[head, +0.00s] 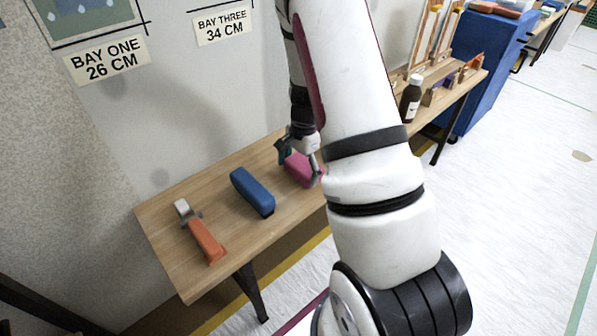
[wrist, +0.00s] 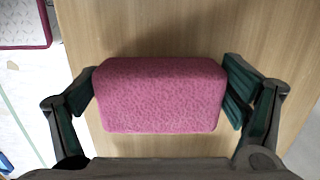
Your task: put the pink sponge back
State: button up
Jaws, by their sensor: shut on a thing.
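The pink sponge (wrist: 160,95) is a rounded block between my gripper's two fingers in the wrist view, with a finger against each end. My gripper (head: 299,160) is shut on it. In the head view the pink sponge (head: 300,169) is at the right part of the wooden bench, partly hidden by my gripper and arm. The sponge is at or just above the bench top; I cannot tell whether it touches.
A blue block (head: 252,191) and an orange-handled tool (head: 207,241) lie on the wooden bench (head: 165,248) to the left. A brown bottle (head: 410,98) stands farther right, behind my arm. A blue-covered table (head: 490,60) is at the back right. Wall signs read BAY ONE and BAY THREE.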

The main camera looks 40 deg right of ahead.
aim_at(302, 165)
jog(key=shift+f, duration=0.2)
jog(key=o, duration=1.6)
jog(key=shift+r, duration=0.1)
notch_tip(302, 165, up, 12)
jog(key=d+p, duration=0.1)
jog(key=p, duration=0.3)
jog(key=s+a+r+n, duration=0.3)
jog(key=a+r+n, duration=0.1)
jog(key=a+r, duration=0.5)
jog(key=s+a+r+n, duration=0.95)
jog(key=s+r, duration=0.25)
jog(key=s, duration=0.3)
jog(key=s+a+n+h, duration=0.1)
jog(key=s+n, duration=0.3)
jog(key=s, duration=0.7)
jog(key=shift+a+t, duration=0.4)
jog(key=shift+a, duration=0.05)
